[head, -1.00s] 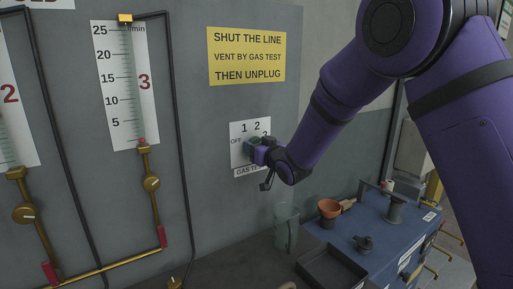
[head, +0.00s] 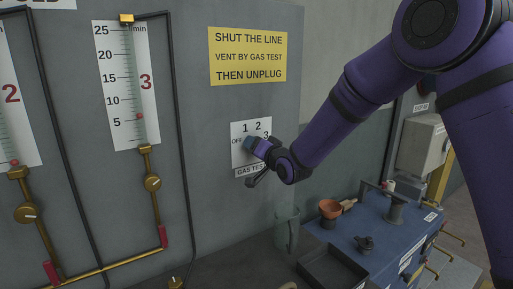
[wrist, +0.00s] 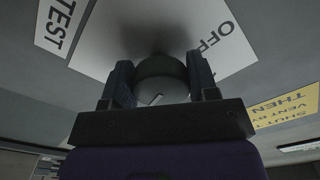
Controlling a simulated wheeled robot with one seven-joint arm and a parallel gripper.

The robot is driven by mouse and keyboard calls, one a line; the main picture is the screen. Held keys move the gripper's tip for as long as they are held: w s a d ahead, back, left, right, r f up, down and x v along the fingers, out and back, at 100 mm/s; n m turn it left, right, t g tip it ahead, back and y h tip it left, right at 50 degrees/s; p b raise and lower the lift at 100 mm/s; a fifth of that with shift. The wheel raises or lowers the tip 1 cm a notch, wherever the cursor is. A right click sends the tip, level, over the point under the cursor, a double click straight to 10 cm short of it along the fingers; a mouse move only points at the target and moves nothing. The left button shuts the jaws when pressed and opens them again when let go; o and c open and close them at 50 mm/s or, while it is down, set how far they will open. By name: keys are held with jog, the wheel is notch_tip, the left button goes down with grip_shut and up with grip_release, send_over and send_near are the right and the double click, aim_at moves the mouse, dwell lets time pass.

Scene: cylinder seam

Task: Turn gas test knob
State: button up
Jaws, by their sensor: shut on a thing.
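In the head view my gripper (head: 256,146) is at the white dial plate (head: 238,157), marked OFF, 1, 2, 3 and GAS TEST. There the fingers and wrist largely hide the knob, so its setting cannot be told. On the flow tube marked 3 (head: 128,85), the red float sits a little above 5.
A yellow sign (head: 248,56) above the dial says to shut the line, vent by gas test, then unplug. The tube marked 2 (head: 12,115) has its float at the bottom.

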dwell(0.4)
jog(key=o, duration=0.9)
jog(key=shift+o, duration=0.2)
jog(key=v, duration=1)
jog(key=shift+s+d, duration=0.25)
jog(key=shift+s, duration=0.05)
